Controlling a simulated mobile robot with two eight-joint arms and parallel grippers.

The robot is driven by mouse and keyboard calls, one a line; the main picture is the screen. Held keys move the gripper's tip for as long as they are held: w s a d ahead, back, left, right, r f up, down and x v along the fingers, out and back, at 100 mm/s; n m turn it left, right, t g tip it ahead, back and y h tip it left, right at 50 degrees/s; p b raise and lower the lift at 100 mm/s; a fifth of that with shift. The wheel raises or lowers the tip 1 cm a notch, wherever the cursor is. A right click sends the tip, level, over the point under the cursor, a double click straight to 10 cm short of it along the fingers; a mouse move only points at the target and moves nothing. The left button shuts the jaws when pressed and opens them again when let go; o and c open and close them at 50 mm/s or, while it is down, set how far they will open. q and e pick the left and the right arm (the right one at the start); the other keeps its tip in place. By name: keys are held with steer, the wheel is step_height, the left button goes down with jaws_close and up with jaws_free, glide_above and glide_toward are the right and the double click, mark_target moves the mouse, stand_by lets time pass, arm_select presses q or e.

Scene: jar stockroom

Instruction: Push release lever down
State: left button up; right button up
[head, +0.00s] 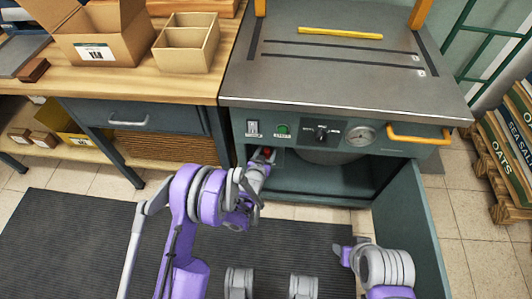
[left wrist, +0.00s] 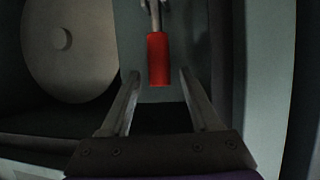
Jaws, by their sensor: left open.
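The release lever (left wrist: 158,60) has a red grip on a pale metal stem. It hangs in the left wrist view, its lower end between and slightly beyond the tips of my left gripper (left wrist: 159,76). The jaws are open, with a gap on both sides of the red grip. In the head view the lever's red grip (head: 267,152) is a small spot inside the upper left of the machine's open cabinet. My left gripper (head: 262,166) reaches in there, partly hiding it.
The machine (head: 330,75) has a flat grey top with a yellow bar (head: 326,33) and a yellow handle (head: 418,140). Its cabinet door (head: 412,225) stands open on the right. A wooden bench (head: 140,87) with boxes is at the left. A dark mat (head: 75,235) covers the floor.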

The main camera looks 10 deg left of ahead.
arm_select(q)
jaws_close()
stand_by(1.3)
